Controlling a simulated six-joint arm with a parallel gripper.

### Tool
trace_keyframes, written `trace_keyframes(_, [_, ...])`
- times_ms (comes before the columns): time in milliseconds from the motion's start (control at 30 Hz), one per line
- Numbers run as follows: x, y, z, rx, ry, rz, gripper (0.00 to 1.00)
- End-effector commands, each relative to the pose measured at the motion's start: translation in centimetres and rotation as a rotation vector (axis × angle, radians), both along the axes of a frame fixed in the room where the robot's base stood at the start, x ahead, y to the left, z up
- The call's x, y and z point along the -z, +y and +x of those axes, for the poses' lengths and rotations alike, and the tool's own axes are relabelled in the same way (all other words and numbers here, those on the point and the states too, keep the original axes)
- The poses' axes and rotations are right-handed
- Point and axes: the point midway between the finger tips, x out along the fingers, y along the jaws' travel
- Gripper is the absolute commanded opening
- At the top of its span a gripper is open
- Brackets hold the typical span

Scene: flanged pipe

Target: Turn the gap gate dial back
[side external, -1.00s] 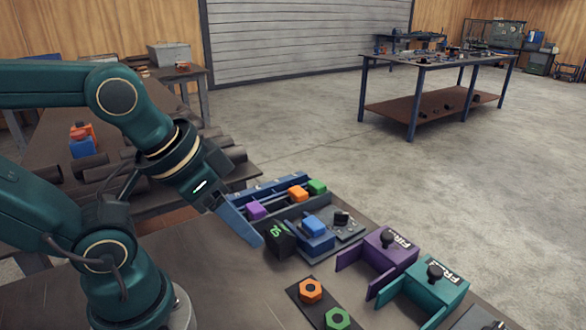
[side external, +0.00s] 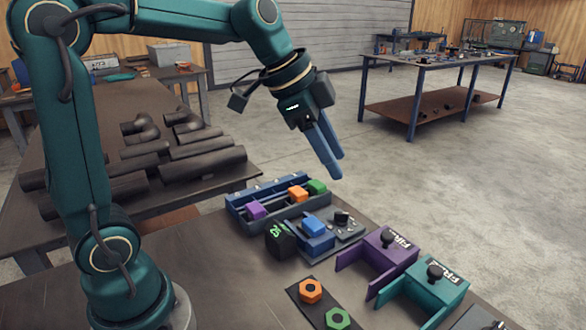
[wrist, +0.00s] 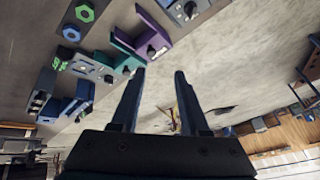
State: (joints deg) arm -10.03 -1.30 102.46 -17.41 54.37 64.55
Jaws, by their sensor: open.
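No dial carries a readable gap gate label. Black round knobs sit on the purple fixture (side external: 391,252), on the teal fixture (side external: 450,290) and on a grey plate (side external: 352,229) beside a blue block (side external: 313,225). I cannot tell which is the gap gate dial. A black box with green digits (side external: 281,241) stands left of the blue block. My gripper (side external: 338,172) is open and empty, raised above the far side of the bench and touching nothing. In the wrist view its fingers (wrist: 160,72) are apart, with the fixtures to their upper left.
A blue rack (side external: 240,212) holds purple, orange and green blocks behind the grey plate. An orange hex nut (side external: 311,291) and a green one (side external: 338,319) lie on a dark strip in front. Dark pipes (side external: 190,160) lie on the rear table. The air around my gripper is clear.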

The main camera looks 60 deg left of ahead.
Motion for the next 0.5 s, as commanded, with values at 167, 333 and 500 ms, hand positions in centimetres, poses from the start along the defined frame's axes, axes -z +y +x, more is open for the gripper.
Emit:
trace_keyframes(167, [3.1,2.6,5.0,0.074,0.039,-0.007,0.45])
trace_keyframes(333, [7.4,5.4,8.1,0.086,0.086,-0.040,0.45])
trace_keyframes(500, [11.5,7.5,9.0,0.034,0.154,-0.090,0.45])
